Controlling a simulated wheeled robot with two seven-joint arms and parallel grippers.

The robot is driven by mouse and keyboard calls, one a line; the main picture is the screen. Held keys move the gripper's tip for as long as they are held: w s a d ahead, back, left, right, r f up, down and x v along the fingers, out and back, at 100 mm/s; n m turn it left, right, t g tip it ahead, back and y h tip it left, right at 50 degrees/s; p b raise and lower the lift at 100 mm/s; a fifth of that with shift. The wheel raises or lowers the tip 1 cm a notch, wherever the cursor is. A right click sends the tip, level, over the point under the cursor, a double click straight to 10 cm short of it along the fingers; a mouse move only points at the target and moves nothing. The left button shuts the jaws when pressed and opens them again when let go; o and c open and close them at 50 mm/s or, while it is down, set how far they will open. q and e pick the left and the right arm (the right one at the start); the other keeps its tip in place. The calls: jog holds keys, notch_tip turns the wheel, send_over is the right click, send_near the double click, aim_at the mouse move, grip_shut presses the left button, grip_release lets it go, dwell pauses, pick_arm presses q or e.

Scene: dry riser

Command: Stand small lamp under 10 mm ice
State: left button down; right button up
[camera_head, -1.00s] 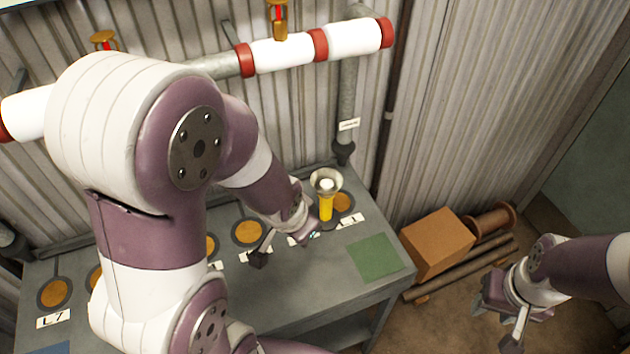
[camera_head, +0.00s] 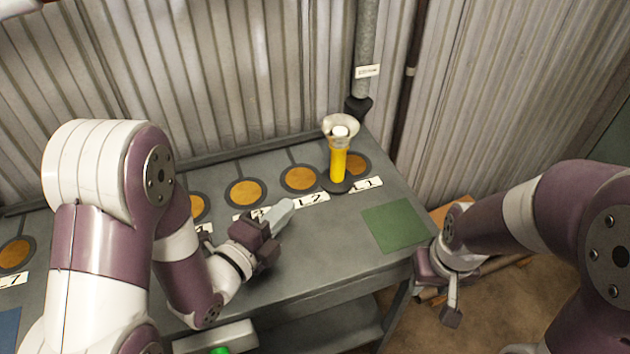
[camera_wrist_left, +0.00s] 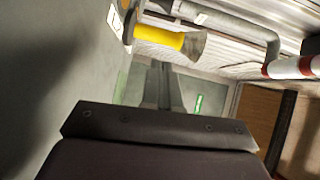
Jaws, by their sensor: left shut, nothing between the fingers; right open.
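The small lamp (camera_head: 338,165) has a yellow body, a flared silver head with a white top and a dark round base. It stands upright on the grey bench, between the orange discs by labels L2 and L1, partly in front of the L1 disc. It also shows sideways in the left wrist view (camera_wrist_left: 160,40). My left gripper (camera_head: 288,208) is shut and empty, left of the lamp and apart from it; its fingers show in the wrist view (camera_wrist_left: 163,85). My right gripper (camera_head: 440,290) is open, off the bench's right end. The ice thickness markings cannot be read.
A grey pipe (camera_head: 366,40) with a small label ends in a black fitting (camera_head: 358,106) behind the lamp. Several orange discs (camera_head: 245,193) line the bench back. A green square (camera_head: 395,225) lies clear at the right. The red-banded white pipe (camera_wrist_left: 295,67) shows in the wrist view.

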pick_arm(q)
jog(key=shift+s+f+m+h, duration=0.25)
jog(key=shift+f+m+h, duration=0.05)
jog(key=shift+r+t, duration=0.2)
jog(key=shift+t, duration=0.1)
jog(key=p, duration=0.2)
send_near(343, 150)
jog(key=w+f, duration=0.1)
jog(key=w, duration=0.1)
jog(key=w+d+f, duration=0.1)
jog(key=w, duration=0.1)
jog(key=w+f, duration=0.1)
jog(key=w, duration=0.1)
jog(key=shift+d+f, duration=0.1)
jog(key=shift+d, duration=0.2)
pick_arm(e)
jog(key=shift+a+r, duration=0.15)
jog(key=shift+r, duration=0.35)
pick_arm(q)
jog(key=b+x, duration=0.3)
jog(key=x, duration=0.3)
jog(key=shift+w+d+f, duration=0.1)
jog(key=shift+w+d, duration=0.25)
jog(key=shift+w, duration=0.2)
pick_arm(e)
notch_tip(343, 150, down, 3)
jog(key=shift+r, duration=0.1)
